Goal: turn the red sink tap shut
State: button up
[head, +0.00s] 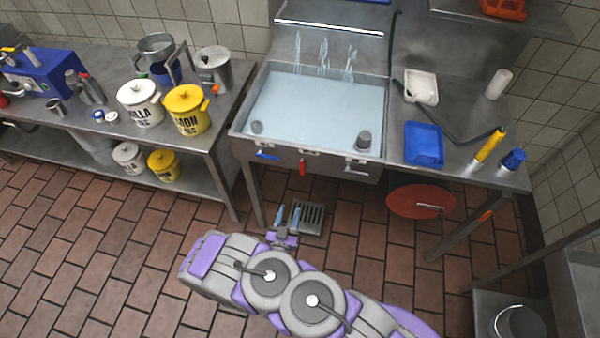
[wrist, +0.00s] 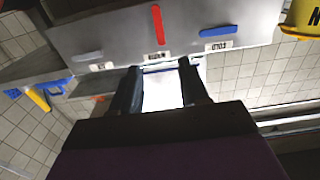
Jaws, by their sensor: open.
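The red sink tap (head: 302,167) is a small red lever hanging down on the front face of the steel sink (head: 240,146). In the wrist view, which is upside down, the red lever (wrist: 158,24) points straight out in line with the gap between my fingers. My gripper (head: 287,216) is open and empty, below and in front of the sink front, apart from the lever. It also shows in the wrist view (wrist: 160,80), with two dark fingers spread. A blue lever (head: 267,155) sits left of the red one, turned sideways, beside a label reading COLD.
The sink holds water, with splashing jets (head: 323,55) at the back. Another lever (head: 356,170) is at the front right. A blue tray (head: 424,144) and yellow-handled tool (head: 490,146) lie on the right counter. A floor drain (head: 306,218) is below.

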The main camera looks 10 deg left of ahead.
aim_at(302, 168)
jog(key=w+b, duration=0.1)
jog(key=w, duration=0.4)
jog(key=w+b, duration=0.2)
jog(key=w, duration=0.4)
jog(key=w+b, duration=0.2)
jog(key=w, duration=0.4)
jog(key=shift+d, duration=0.35)
jog(key=shift+c, duration=0.3)
grip_shut()
